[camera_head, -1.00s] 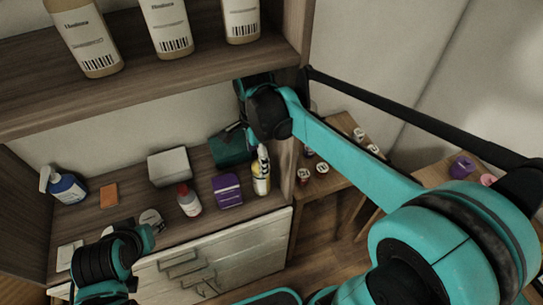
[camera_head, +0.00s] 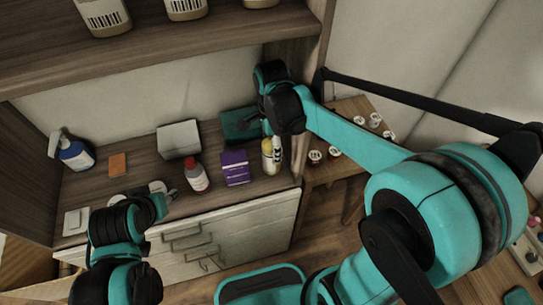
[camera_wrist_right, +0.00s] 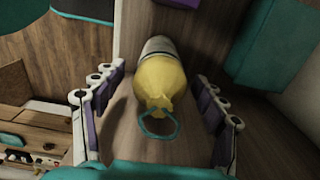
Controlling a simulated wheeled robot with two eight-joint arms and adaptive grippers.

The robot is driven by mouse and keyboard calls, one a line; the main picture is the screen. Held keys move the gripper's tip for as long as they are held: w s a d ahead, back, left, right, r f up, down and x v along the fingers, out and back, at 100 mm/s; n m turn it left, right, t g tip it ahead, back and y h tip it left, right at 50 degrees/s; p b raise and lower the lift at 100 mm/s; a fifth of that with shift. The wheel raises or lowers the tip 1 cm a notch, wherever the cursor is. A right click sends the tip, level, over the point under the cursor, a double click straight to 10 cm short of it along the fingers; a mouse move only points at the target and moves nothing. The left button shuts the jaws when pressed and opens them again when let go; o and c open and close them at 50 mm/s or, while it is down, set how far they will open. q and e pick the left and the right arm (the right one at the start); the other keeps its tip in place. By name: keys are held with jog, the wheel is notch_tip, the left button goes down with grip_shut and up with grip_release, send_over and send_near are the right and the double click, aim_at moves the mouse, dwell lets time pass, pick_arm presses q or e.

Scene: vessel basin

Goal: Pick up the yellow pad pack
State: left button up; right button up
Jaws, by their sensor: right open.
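The yellow pad pack (camera_head: 267,158) appears as a rounded yellow and white upright shape at the right end of the counter, beside a purple box. In the right wrist view the pack (camera_wrist_right: 162,80) shows a yellow body, a pale far part and a thin teal loop at its near end. My right gripper (camera_wrist_right: 160,95) is open, with a finger on each side of the pack and visible gaps to both. In the head view the right gripper (camera_head: 268,127) is partly hidden by its own wrist. My left gripper (camera_head: 165,205) is over the counter's front edge, its jaws unclear.
Near the pack stand the purple box (camera_head: 235,168), a red-capped bottle (camera_head: 196,176), a white box (camera_head: 179,139) and a teal box (camera_head: 240,125). A blue spray bottle (camera_head: 74,152) and an orange block (camera_head: 118,165) are at left. A side wall (camera_head: 312,75) rises close on the right.

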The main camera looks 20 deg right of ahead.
jog(key=c, duration=1.4)
jog(key=shift+r, duration=0.1)
